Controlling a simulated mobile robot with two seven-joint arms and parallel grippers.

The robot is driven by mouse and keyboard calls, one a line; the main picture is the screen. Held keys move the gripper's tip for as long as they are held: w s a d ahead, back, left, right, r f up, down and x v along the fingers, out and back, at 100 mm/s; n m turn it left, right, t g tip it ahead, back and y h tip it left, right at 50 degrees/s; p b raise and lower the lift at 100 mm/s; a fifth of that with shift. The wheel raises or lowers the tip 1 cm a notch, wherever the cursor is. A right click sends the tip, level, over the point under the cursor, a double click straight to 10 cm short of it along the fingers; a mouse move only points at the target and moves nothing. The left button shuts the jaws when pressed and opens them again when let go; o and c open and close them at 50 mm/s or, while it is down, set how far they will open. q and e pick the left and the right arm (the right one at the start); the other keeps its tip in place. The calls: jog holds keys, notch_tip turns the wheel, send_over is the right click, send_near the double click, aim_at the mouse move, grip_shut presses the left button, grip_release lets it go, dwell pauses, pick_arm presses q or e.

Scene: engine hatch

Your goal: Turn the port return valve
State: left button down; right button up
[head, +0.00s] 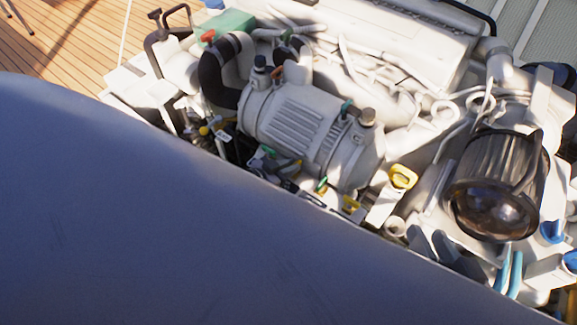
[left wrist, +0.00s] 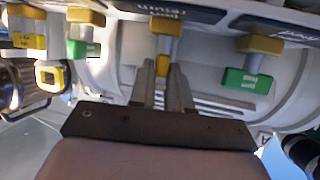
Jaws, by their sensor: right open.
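The port return valve (left wrist: 167,16) is at the top middle of the left wrist view, with a yellow head beside an upside-down "port return" label (left wrist: 162,4). A narrow yellow part (left wrist: 162,66) lies in line below it. My left gripper (left wrist: 162,72) points at this valve, one finger on each side of the narrow yellow part, and appears shut on it. The exact contact is too small to see. In the head view a large blue-grey surface covers the lower left, and I cannot make out the left gripper. My right gripper does not show.
Neighbouring green-and-yellow valves (left wrist: 249,81) (left wrist: 85,30) flank the gripper closely in the left wrist view. The head view shows a white engine cylinder (head: 295,125), a dark round filter (head: 497,185) at right, blue pipes (head: 513,272) and a wooden deck (head: 75,38) behind.

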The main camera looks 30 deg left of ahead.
pick_arm(q)
jog(key=shift+d, duration=0.1)
jog(key=shift+d+r+n+t+y, duration=0.15)
jog(key=shift+n+t+y, duration=0.15)
jog(key=shift+n+y, duration=1)
jog(key=shift+y, duration=0.2)
jog(key=c, duration=1.1)
grip_release()
jog(key=shift+s, duration=0.1)
